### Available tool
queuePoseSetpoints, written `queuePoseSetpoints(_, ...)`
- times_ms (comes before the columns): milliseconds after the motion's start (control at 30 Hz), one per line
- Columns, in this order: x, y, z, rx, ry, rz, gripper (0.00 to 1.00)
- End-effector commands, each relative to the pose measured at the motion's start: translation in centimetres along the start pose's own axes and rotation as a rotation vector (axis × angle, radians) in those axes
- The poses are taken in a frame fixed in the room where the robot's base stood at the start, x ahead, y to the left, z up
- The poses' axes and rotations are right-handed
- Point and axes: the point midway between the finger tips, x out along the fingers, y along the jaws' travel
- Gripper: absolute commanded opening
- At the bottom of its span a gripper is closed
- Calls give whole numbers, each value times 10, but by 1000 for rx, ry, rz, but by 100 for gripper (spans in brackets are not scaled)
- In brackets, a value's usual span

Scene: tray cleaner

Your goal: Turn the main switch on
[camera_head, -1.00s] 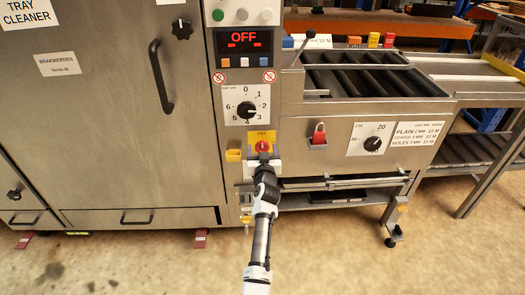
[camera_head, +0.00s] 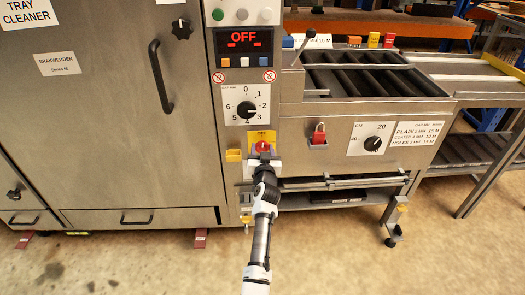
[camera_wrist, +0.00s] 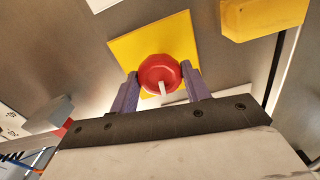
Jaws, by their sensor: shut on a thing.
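The main switch (camera_wrist: 158,72) is a red round knob with a white mark, on a yellow plate (camera_wrist: 125,50) on the machine's front. In the head view the red knob (camera_head: 262,146) sits below the numbered dial, partly hidden by my gripper (camera_head: 263,155). In the wrist view my gripper (camera_wrist: 160,88) has its two purple-grey fingers on either side of the knob, shut on it. The white mark points down toward the gripper body, slightly slanted. The display (camera_head: 244,40) above reads OFF in red.
A numbered dial (camera_head: 247,110) sits above the switch. A yellow block (camera_head: 233,155) is just left of it, and a red padlock-like part (camera_head: 319,134) is to the right. A rail (camera_head: 340,183) runs below right. The floor in front is clear.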

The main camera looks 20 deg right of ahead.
Motion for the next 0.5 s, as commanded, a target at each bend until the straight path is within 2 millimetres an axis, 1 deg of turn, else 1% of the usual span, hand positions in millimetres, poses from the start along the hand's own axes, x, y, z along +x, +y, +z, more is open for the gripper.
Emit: queuePoseSetpoints(500,0,0,0,466,0,0,24)
